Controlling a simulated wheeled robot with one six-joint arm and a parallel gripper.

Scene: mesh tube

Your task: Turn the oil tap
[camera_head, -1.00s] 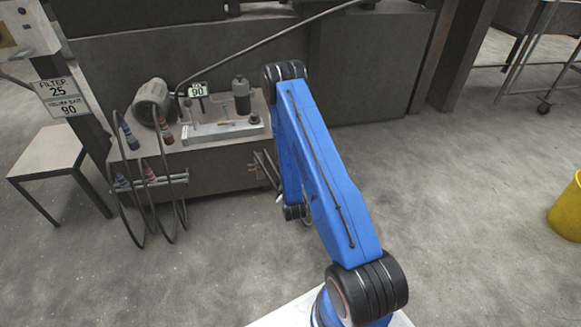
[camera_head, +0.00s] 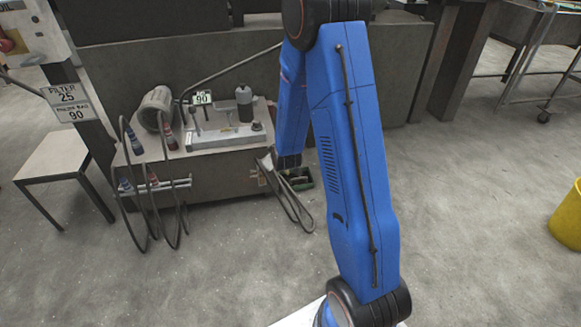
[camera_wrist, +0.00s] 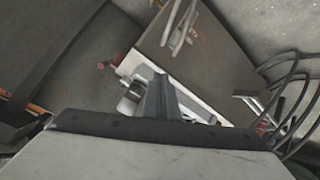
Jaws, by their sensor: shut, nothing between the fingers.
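A pale panel (camera_head: 38,32) at the top left of the head view carries a cut-off label that seems to read OIL. A small red knob-like part (camera_head: 8,44) shows at its left edge; I cannot tell if it is the oil tap. My gripper (camera_wrist: 158,90) shows in the wrist view as a narrow dark wedge with its fingers together, holding nothing. Behind it lies a pale metal block (camera_wrist: 190,98) with a round cylinder (camera_wrist: 130,100) beside it. I cannot tell whether the gripper touches them. In the head view my gripper is not visible.
A dark bench (camera_head: 205,172) holds a metal fixture (camera_head: 225,135), a grey cylinder (camera_head: 244,104) and hoses (camera_head: 150,215). A stool (camera_head: 50,158) stands at left and a yellow bucket (camera_head: 567,212) at right. The floor at right is mostly clear.

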